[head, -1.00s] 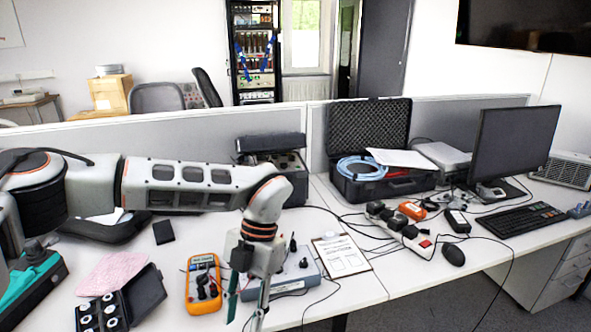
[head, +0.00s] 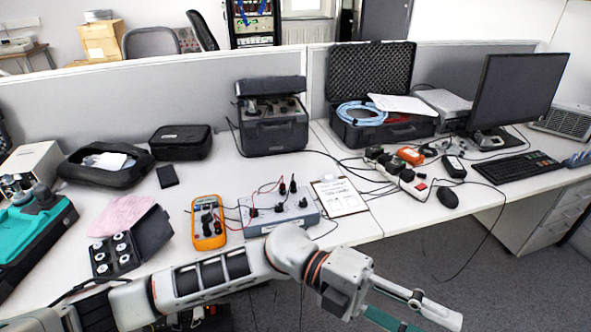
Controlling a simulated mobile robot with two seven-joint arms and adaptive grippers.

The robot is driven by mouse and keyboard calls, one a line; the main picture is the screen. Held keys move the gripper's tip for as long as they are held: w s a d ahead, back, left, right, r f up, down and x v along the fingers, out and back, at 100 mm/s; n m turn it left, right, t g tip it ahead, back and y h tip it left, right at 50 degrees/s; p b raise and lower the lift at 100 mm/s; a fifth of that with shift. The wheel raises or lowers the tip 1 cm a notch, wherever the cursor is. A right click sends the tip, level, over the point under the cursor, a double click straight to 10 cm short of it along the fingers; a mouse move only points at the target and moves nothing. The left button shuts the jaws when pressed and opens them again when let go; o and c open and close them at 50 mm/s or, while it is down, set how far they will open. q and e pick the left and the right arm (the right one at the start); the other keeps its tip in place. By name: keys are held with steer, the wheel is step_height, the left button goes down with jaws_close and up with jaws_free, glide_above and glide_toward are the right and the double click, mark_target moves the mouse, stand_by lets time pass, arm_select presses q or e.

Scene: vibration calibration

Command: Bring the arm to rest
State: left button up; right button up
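My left arm comes in from the lower left and reaches along the bottom of the head view, in front of the desk's front edge. Its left gripper (head: 428,318) hangs over the grey floor at the bottom, pointing right and slightly down. One grey finger and one teal-faced finger show with a gap between them, and nothing is held. The lower finger is partly cut off by the frame. My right gripper is not in view.
The white desk (head: 215,170) holds an orange multimeter (head: 208,222), a grey box with leads (head: 285,213), a clipboard (head: 340,196) and an open case of small parts (head: 130,243). The monitor (head: 515,90) stands right.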

arm_select(q)
steer(key=w+a+r+n+t+h, duration=0.1)
steer(key=w+r+n+t+h, duration=0.1)
steer(key=w+n+t+h, duration=0.35)
steer(key=w+a+r+n+t+h, duration=0.2)
steer(key=w+n+t+h, duration=0.1)
steer(key=w+n+t, duration=0.4)
steer(key=w+a+f+n+t+y, duration=0.7)
steer(key=a+f+n+t+y, duration=0.3)
steer(key=a+f+n+t, duration=0.5)
steer(key=s+a+f+n+g+y, duration=0.2)
steer(key=a+f+n+y, duration=0.45)
steer(key=a+f, duration=0.35)
steer(key=s+a+f+n+g+y, duration=0.1)
steer(key=s+a+f+g+y, duration=0.1)
steer(key=s+a+f, duration=0.3)
steer(key=s+a+f+n+g+y, duration=0.2)
steer(key=s+a+f, duration=0.4)
steer(key=f, duration=0.4)
steer(key=shift+s, duration=0.35)
